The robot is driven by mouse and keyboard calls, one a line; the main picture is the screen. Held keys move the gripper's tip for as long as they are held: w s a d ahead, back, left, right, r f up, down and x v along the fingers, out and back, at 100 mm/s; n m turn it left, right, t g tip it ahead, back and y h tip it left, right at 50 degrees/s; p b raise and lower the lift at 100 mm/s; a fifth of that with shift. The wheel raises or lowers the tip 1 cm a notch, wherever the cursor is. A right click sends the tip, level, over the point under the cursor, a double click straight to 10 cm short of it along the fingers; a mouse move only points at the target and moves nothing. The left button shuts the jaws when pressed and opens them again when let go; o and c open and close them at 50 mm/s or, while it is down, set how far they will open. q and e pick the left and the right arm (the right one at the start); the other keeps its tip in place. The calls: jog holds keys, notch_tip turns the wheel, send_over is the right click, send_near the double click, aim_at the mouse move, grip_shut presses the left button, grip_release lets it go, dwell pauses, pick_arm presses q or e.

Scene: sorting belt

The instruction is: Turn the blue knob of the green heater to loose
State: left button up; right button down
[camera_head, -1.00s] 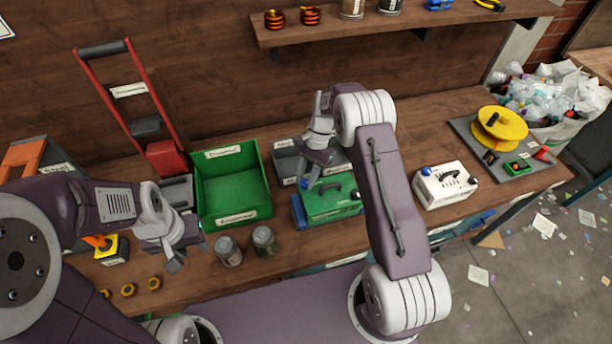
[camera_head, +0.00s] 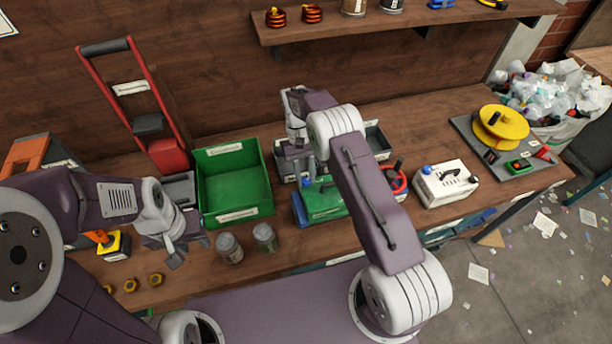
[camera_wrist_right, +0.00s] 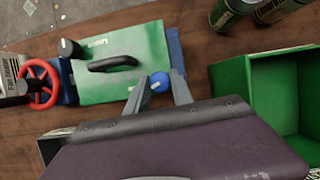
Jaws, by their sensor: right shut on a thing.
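The green heater (camera_head: 322,208) stands on the bench, partly hidden by my right arm in the head view. In the right wrist view the heater (camera_wrist_right: 125,62) shows its black handle, a dark post and small lettering that I cannot read surely. Its blue knob (camera_wrist_right: 159,82) has a pale mark and sits at the heater's edge. My right gripper (camera_wrist_right: 160,88) is shut on the blue knob, one finger on each side. My left gripper (camera_head: 188,253) is open and empty over the bench's front, left of two jars.
A green bin (camera_head: 234,190) stands left of the heater. A grey tray (camera_head: 375,142) lies behind it. A red wheel (camera_head: 398,178) and a white device (camera_head: 445,184) are to the right. Two jars (camera_head: 229,248) stand in front of the bin. A shelf hangs above.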

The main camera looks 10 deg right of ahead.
jog(key=n, duration=0.2)
jog(key=n+h, duration=0.1)
jog(key=n, duration=0.1)
jog(key=shift+w+a+r+n+t+h, duration=0.1)
jog(key=shift+a+n+t+h, duration=0.05)
jog(key=shift+n+t+h, duration=0.15)
dwell(0.5)
jog(key=c, duration=1.1)
grip_release()
jog(key=shift+r, duration=0.15)
jog(key=v, duration=0.8)
jog(key=shift+a+r+p, duration=0.15)
jog(key=shift+r+p, duration=0.15)
jog(key=shift+p, duration=0.1)
jog(key=shift+w, duration=0.15)
